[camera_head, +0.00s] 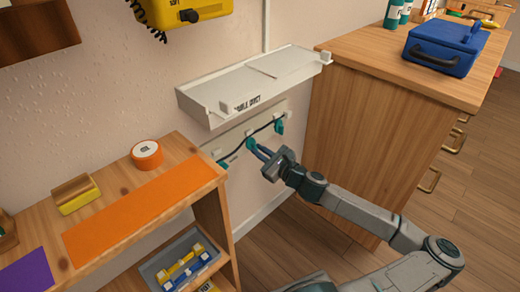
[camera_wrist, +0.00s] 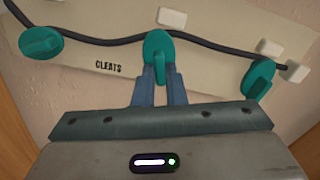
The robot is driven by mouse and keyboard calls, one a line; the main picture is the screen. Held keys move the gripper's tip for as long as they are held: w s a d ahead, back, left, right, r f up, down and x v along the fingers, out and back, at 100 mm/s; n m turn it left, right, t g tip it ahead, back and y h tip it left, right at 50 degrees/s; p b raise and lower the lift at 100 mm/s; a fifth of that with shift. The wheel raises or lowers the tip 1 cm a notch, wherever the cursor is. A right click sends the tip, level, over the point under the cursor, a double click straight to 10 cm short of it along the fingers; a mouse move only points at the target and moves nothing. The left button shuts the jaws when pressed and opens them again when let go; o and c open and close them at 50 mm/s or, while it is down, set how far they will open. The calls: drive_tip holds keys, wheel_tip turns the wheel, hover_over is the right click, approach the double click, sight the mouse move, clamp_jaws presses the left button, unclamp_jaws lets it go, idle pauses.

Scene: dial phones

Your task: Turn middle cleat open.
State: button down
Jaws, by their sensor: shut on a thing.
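Three teal cleats sit along a pale panel labelled "CLEATS" on the wall, under a white cable duct. In the wrist view the middle cleat (camera_wrist: 158,48) is straight ahead, with its handle pointing down between my fingertips. My gripper (camera_wrist: 160,82) is shut on that handle. The left cleat (camera_wrist: 41,43) and the right cleat (camera_wrist: 258,78) stand clear of my fingers. A black cable (camera_wrist: 108,41) runs along the cleats and passes at the middle one; whether it lies under it is unclear. In the head view my gripper (camera_head: 257,152) reaches the middle cleat (camera_head: 251,143).
The white cable duct (camera_head: 215,113) juts out just above the panel. A wooden shelf (camera_head: 205,180) stands close on the left and a wooden cabinet (camera_head: 355,135) on the right. Small white clips (camera_wrist: 172,18) sit along the cable. Floor shows below the panel.

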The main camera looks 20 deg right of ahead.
drive_tip(key=shift+a+f+n+b, duration=0.1)
drive_tip(key=shift+n+b, duration=0.35)
drive_tip(key=shift+n, duration=8.95)
drive_tip(key=c, duration=1.5)
unclamp_jaws()
